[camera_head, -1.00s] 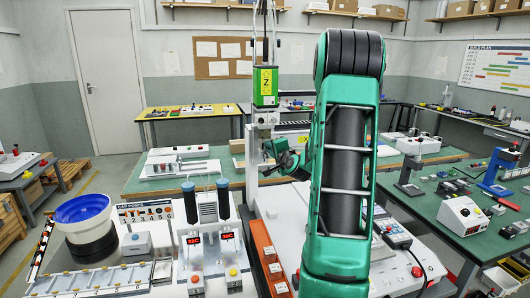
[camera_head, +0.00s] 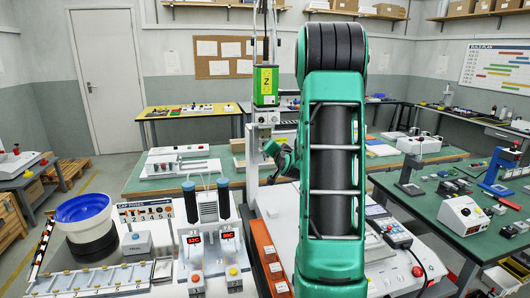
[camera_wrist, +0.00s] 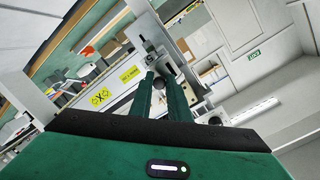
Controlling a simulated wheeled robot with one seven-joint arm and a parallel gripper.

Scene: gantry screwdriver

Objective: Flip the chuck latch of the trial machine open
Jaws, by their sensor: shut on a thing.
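The trial machine's upright head carries a green box marked Z (camera_head: 265,86), with a pale metal chuck block (camera_head: 266,118) below it. My gripper (camera_head: 271,148) is just below that block, in front of the machine's column. In the wrist view its two green fingers (camera_wrist: 161,82) are closed around a small dark round knob (camera_wrist: 158,84). The knob seems to be the end of the chuck latch, but the rest of the latch is hidden or too small to make out. I cannot tell the latch's angle.
A pale beam with yellow labels (camera_wrist: 101,97) lies close beside the fingers in the wrist view. In the head view, a blue bowl feeder (camera_head: 83,208) and two dark-handled screwdrivers (camera_head: 191,202) stand at front left. A green bench (camera_head: 435,200) is at right.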

